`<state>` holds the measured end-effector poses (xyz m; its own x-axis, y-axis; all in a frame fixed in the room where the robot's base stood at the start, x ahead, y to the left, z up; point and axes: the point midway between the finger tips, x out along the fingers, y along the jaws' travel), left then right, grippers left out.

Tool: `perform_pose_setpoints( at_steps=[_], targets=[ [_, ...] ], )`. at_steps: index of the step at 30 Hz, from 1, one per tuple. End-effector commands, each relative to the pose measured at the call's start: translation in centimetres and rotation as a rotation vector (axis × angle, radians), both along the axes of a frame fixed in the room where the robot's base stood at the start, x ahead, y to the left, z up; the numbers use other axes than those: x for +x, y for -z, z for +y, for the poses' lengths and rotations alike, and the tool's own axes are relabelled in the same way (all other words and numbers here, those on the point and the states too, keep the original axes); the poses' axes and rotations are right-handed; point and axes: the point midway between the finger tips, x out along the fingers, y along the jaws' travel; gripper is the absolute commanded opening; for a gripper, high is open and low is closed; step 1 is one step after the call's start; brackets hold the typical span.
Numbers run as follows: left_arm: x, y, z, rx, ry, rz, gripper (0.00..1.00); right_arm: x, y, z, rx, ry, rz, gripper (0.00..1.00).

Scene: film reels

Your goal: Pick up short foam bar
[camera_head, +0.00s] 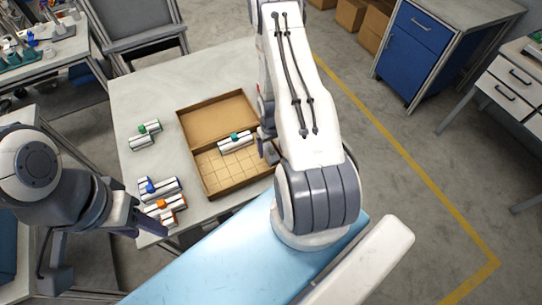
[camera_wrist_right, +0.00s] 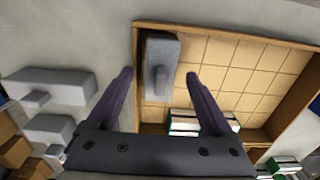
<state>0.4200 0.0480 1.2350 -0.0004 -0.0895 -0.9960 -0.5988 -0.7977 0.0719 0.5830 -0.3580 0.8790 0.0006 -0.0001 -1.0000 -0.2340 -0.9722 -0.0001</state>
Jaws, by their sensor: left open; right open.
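In the right wrist view a grey foam bar (camera_wrist_right: 162,48) with a raised knob on top lies in the gridded part of the tray (camera_wrist_right: 232,62), along its wall. My right gripper (camera_wrist_right: 160,76) is open, with one finger on each side of the bar's near part and gaps visible. Two other grey foam pieces lie on the table outside the tray, a larger one (camera_wrist_right: 62,86) and a smaller one (camera_wrist_right: 52,130). In the head view my right gripper (camera_head: 268,152) is at the tray's right side, and my arm hides the grey pieces. My left gripper (camera_head: 150,226) is open and empty near the table's front edge.
The tray also shows in the head view (camera_head: 184,140), its far compartment empty. A white-and-green piece (camera_head: 236,142) lies in its gridded compartment. White pieces with green (camera_head: 146,134), blue (camera_head: 160,188) and orange (camera_head: 166,208) parts lie left of the tray.

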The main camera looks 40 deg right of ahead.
Motion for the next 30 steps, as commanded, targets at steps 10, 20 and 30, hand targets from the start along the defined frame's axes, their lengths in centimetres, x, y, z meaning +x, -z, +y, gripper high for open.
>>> perform_pose_setpoints(
  at_steps=[10, 20, 30],
  targets=[
    [0.0, -0.1, 0.0, -0.001, 0.0, -0.001, 0.5, 0.0, -0.1, 0.0, 0.0, 0.0, 0.0, 0.0],
    [0.0, -0.5, 0.0, -0.001, 0.0, -0.001, 0.5, 0.0, -0.6, 0.0, 0.0, 0.0, 0.0, 0.0],
    [0.0, -2.6, 0.0, -0.001, 0.003, -0.001, 0.5, -0.7, -4.7, -0.5, -0.001, 0.005, 0.0, 0.0]
  ],
)
